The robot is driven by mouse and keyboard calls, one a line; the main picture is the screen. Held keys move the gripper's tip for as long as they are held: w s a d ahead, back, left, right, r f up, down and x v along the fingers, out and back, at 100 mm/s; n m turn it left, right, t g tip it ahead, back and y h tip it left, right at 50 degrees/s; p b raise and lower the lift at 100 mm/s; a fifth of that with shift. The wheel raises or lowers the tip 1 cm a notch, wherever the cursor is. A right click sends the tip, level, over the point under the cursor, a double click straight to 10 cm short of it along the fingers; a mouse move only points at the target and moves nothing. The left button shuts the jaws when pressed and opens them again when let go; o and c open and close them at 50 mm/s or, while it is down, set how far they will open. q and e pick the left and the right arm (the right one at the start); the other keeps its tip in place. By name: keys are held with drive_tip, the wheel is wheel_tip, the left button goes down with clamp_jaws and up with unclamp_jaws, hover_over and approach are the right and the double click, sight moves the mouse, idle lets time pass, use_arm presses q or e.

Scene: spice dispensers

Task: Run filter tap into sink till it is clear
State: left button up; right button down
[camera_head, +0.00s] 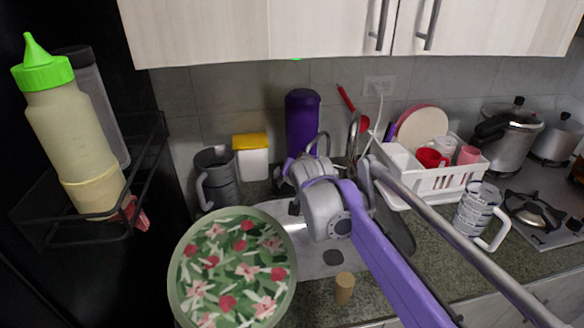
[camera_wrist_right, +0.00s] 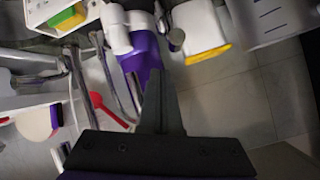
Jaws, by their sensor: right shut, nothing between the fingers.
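The metal sink (camera_head: 308,268), with a dark drain, is partly hidden below my right arm in the head view. Curved metal spouts also show in the right wrist view (camera_wrist_right: 76,90). A purple cylinder (camera_head: 302,112) stands against the back wall; a purple body (camera_wrist_right: 142,58) with white parts shows in the wrist view. I cannot tell which part is the filter tap's handle. My right gripper (camera_wrist_right: 157,76) is shut and empty, pointing toward the purple body. No water flow is visible. My left gripper is not in view.
A yellow-lidded white container (camera_head: 251,158) and grey mug (camera_head: 217,176) stand left of the purple cylinder. A white dish rack (camera_head: 440,182) is at right, near another mug (camera_head: 474,212). A floral plate (camera_head: 232,265) is at front left, and a small tan cylinder (camera_head: 344,288) is on the counter.

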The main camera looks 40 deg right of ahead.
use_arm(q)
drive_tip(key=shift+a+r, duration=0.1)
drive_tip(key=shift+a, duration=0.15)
use_arm(e)
drive_tip(key=v, duration=0.7)
drive_tip(key=shift+a, duration=0.35)
drive_tip(key=shift+f, duration=0.2)
